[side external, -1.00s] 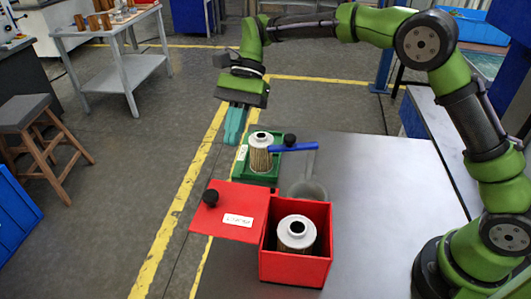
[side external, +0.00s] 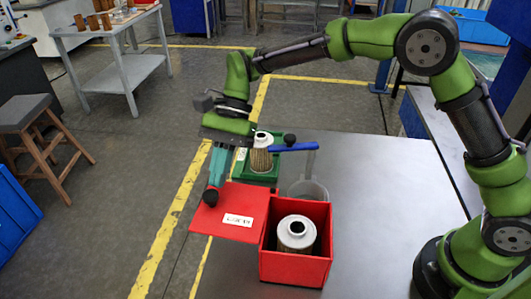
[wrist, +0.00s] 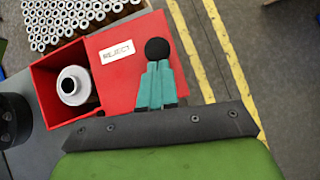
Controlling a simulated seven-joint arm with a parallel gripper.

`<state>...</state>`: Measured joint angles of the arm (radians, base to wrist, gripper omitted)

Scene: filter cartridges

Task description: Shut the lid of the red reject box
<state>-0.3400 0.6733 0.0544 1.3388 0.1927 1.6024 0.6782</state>
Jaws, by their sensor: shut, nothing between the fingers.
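The red reject box (side external: 296,269) stands on the table with its top open, and a white-capped filter cartridge (side external: 296,233) stands inside. Its red lid (side external: 255,204) lies open to the left of the box, with a white label and a black knob (side external: 211,197) near its far left edge. The wrist view shows the lid (wrist: 123,82), its REJECT label and the knob (wrist: 157,49). My gripper (side external: 212,187) is shut and empty, with its teal fingertips right at the knob. I cannot tell if they touch it.
Behind the box is a green tray (side external: 262,178) with a filter cartridge (side external: 261,158) and a black knob. A grey cup (side external: 309,191) and a blue bar (side external: 293,148) are beside it. The table (side external: 390,200) is clear to the right.

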